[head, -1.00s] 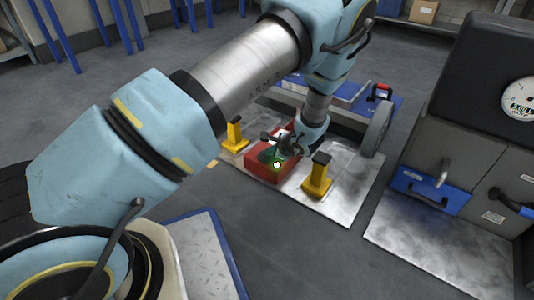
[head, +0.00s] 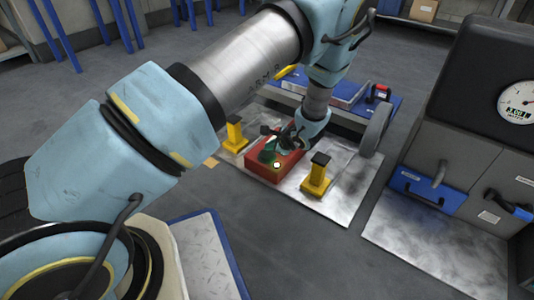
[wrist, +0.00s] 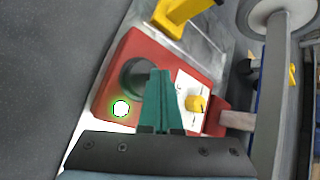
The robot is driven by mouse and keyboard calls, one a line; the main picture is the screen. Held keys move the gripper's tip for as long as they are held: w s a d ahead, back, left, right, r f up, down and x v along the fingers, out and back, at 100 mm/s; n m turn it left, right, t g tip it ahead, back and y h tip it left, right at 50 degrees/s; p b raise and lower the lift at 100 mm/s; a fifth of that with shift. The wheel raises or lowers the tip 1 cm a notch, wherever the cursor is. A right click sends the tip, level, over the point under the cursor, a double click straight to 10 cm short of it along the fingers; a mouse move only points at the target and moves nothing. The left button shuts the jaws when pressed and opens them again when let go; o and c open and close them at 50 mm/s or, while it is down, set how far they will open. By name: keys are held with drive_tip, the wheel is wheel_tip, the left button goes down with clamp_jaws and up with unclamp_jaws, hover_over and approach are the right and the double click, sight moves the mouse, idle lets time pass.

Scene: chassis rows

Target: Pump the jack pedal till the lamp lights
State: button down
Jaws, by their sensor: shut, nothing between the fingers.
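The red jack box (head: 292,165) sits on a metal plate between two yellow posts. A lamp on its top (head: 277,165) shows bright white; in the wrist view the lamp (wrist: 121,108) has a green glow around it. A white panel with a yellow knob (wrist: 194,103) lies on the other side. A red piece on a grey bar (wrist: 216,116) shows at the box's end; I cannot tell whether it is the pedal. My gripper (head: 268,152) is over the box, its teal fingers (wrist: 158,75) shut and empty. Contact is unclear.
Yellow posts (head: 234,136) and (head: 316,176) stand on either side of the box. A blue wheeled cart (head: 345,92) is behind it. A grey cabinet with a round gauge (head: 520,100) stands at right. Open floor lies in front of the plate.

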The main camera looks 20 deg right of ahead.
sight(269, 155)
drive_tip(key=shift+r+p, duration=1.55)
drive_tip(key=shift+r, duration=0.95)
